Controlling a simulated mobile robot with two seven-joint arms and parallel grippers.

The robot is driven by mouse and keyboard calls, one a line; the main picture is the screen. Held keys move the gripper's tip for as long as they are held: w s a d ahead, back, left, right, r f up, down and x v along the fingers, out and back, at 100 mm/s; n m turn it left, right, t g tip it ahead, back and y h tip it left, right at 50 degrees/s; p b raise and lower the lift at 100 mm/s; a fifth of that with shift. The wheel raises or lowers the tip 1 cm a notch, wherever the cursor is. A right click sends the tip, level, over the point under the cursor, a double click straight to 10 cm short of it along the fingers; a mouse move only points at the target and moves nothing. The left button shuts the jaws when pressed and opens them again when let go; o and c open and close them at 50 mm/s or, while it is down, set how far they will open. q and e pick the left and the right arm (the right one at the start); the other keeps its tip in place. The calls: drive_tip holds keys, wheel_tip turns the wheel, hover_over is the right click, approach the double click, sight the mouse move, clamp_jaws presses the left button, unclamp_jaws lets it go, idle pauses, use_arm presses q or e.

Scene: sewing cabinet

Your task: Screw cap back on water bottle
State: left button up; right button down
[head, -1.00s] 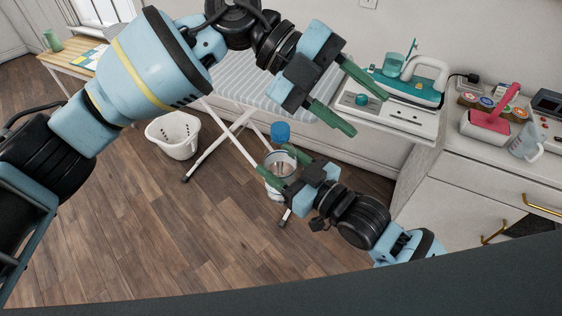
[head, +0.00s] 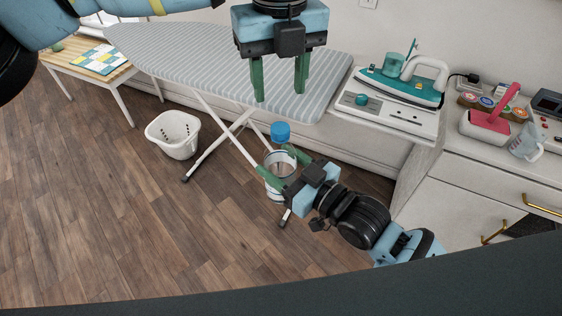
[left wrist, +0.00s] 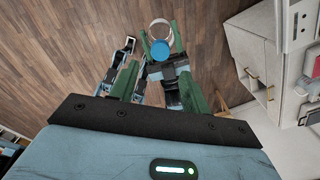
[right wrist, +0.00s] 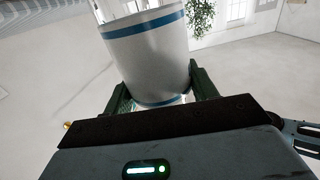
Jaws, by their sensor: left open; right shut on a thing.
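The water bottle (head: 278,186), clear and white with blue bands, is held off the floor by my right gripper (head: 276,163). In the right wrist view the bottle (right wrist: 150,60) stands between the fingers, slightly tilted in the picture. The blue cap (head: 280,132) shows at the bottle's top; I cannot tell whether it is tight. My left gripper (head: 279,94) is open and empty, fingers pointing down, above the cap and apart from it. In the left wrist view the cap (left wrist: 159,48) lies between the two green fingers, farther away.
A striped ironing board (head: 190,62) lies behind my left gripper. An iron (head: 402,84) rests on the white cabinet at right, near a pink-handled item (head: 496,110) and a measuring jug (head: 526,142). A white basket (head: 173,134) stands on the open wood floor.

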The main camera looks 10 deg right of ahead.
sight(280, 127)
use_arm(q)
drive_tip(key=shift+f, duration=0.1)
drive_tip(key=shift+f, duration=3.9)
